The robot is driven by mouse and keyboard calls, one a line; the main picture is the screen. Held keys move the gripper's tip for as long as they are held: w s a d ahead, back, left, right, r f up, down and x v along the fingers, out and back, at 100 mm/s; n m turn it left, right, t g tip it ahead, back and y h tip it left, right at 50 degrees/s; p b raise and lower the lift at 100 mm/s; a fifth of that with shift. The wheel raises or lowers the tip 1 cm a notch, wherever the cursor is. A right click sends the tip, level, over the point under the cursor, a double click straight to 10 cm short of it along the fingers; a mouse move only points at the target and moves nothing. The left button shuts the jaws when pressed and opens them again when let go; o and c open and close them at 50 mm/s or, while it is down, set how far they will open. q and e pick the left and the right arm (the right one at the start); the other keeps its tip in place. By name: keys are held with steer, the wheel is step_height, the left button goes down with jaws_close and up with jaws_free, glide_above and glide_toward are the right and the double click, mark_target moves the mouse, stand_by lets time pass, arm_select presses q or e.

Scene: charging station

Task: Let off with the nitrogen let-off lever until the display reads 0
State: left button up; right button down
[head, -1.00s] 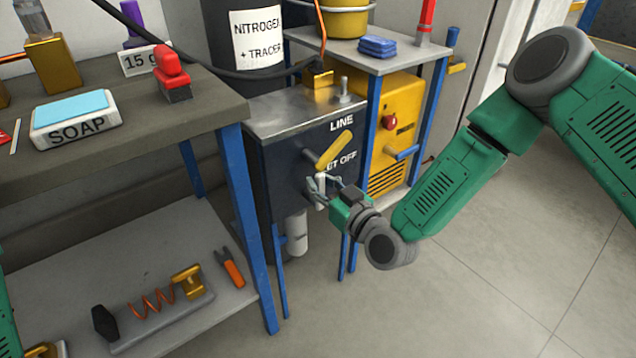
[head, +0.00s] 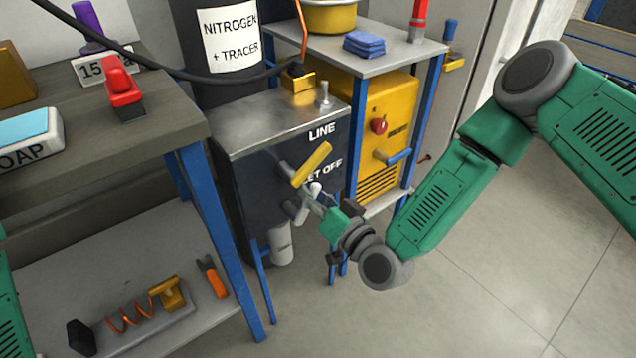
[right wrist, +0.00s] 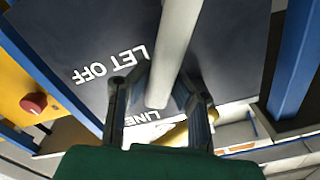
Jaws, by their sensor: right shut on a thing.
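In the right wrist view the lever (right wrist: 173,55) runs between the two fingers of the gripper (right wrist: 160,95). The yellow LINE lever (head: 312,164) is just above, slanting up to the right. My left gripper is out of view. I see no display reading.
The nitrogen cylinder (head: 232,55) stands behind the box, with a black hose across it. A yellow machine (head: 385,125) with a red knob is to the right under a grey shelf. A workbench (head: 165,128) with blue legs is close on the left. Floor at right is clear.

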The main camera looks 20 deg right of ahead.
steer(key=shift+d+f+m, duration=0.45)
steer(key=shift+d+m, duration=0.05)
steer(key=shift+m, duration=0.1)
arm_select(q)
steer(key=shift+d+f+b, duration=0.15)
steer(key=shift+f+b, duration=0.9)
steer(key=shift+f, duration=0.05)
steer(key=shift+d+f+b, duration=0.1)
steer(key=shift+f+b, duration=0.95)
arm_select(e)
steer(key=shift+w+d+f+m, duration=0.1)
steer(key=shift+d+f+m, duration=0.25)
steer(key=shift+f+m, duration=1)
steer(key=shift+w+d+f+m, duration=0.1)
steer(key=shift+d+f+m, duration=0.3)
steer(key=shift+m, duration=1.8)
steer(key=shift+w+d+f+m, duration=0.1)
steer(key=shift+d+f+m, duration=0.15)
steer(key=shift+f+m, duration=1.1)
steer(key=shift+s+r+m, duration=0.1)
steer(key=shift+r+m, duration=0.3)
steer(key=shift+m, duration=0.1)
steer(key=c, duration=1.4)
jaws_free()
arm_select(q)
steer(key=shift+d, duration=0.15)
arm_select(e)
steer(key=shift+d+r, duration=0.15)
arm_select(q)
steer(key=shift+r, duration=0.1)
